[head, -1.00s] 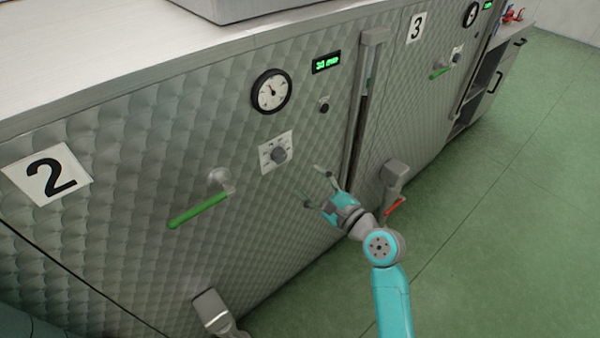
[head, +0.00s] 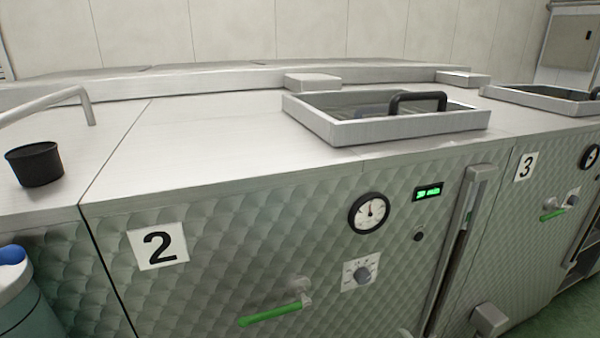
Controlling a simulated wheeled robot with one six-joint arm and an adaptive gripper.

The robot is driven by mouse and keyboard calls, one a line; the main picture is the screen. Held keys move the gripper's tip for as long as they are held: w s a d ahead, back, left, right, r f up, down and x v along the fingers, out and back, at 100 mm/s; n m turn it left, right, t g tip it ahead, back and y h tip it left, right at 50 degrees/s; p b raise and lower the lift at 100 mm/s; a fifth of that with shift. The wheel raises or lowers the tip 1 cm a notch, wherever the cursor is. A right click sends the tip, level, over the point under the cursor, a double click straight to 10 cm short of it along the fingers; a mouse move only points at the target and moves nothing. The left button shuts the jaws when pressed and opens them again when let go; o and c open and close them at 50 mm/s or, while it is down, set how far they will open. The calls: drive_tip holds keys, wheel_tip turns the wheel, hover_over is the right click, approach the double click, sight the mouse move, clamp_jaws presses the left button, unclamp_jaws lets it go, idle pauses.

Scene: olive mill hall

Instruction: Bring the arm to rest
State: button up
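My arm and gripper are out of the head view now. The quilted metal front of machine 2 (head: 215,235) fills the lower middle of the view. The lever slopes slightly down to the left.
A raised steel hatch frame (head: 400,129) with a black handle (head: 418,98) stands on the worktop (head: 210,140). A black cup (head: 35,164) stands at the left near a bent metal pipe (head: 45,102). A blue-topped container (head: 14,262) is at lower left. Machine 3 (head: 530,225) is at right.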

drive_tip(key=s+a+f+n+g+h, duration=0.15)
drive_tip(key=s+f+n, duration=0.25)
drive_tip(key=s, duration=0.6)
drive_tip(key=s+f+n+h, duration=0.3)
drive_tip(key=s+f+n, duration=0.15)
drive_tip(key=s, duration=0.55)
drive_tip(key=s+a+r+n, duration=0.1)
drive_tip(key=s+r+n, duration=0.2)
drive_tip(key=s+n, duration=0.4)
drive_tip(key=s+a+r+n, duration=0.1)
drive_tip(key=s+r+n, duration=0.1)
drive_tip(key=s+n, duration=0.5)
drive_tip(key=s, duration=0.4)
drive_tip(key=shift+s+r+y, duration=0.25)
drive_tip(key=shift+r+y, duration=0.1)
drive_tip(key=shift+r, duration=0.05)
